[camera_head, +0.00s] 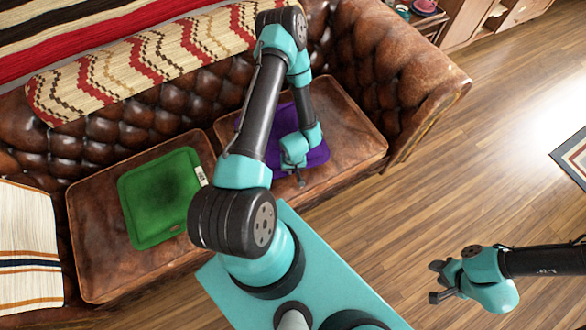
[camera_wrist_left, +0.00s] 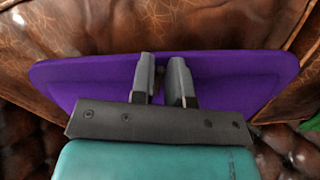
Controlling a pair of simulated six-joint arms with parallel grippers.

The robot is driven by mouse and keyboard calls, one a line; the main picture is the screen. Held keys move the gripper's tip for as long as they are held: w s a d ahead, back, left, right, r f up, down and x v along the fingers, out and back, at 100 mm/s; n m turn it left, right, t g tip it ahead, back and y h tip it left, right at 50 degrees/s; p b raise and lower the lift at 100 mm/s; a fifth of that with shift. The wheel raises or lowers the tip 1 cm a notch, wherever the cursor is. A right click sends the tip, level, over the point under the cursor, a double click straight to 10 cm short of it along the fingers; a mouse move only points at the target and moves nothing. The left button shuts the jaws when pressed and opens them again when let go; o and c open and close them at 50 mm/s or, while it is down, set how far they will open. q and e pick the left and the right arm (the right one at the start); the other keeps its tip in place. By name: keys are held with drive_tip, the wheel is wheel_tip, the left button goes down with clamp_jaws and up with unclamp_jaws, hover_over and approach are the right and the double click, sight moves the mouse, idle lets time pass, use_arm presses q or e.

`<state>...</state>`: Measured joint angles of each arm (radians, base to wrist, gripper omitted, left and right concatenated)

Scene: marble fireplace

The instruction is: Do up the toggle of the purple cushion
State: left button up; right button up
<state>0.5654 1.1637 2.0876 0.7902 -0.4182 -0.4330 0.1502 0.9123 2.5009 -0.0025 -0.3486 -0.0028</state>
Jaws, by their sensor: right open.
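The purple cushion (camera_head: 313,154) lies on the right seat of the brown leather sofa, partly hidden by my left arm. My left gripper (camera_head: 300,181) is at the cushion's near edge. In the left wrist view the purple cushion (camera_wrist_left: 225,72) spreads behind the fingers of my left gripper (camera_wrist_left: 161,74). These fingers stand close together with a narrow gap. A small dark spot shows in the gap, and I cannot tell whether it is the toggle or whether it is gripped. My right gripper (camera_head: 437,281) is open and empty above the wooden floor, away from the sofa.
A green cushion (camera_head: 160,197) with a white tag lies on the left seat. A striped throw (camera_head: 150,60) covers the sofa back, and a striped cloth (camera_head: 27,250) lies at the far left.

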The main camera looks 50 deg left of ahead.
use_arm(q)
clamp_jaws()
drive_tip(key=shift+w+d+n, duration=0.1)
drive_tip(key=shift+w+n, duration=0.05)
drive_tip(key=shift+n, duration=1.35)
drive_tip(key=shift+o, duration=2.4)
unclamp_jaws()
drive_tip(key=shift+r, duration=0.15)
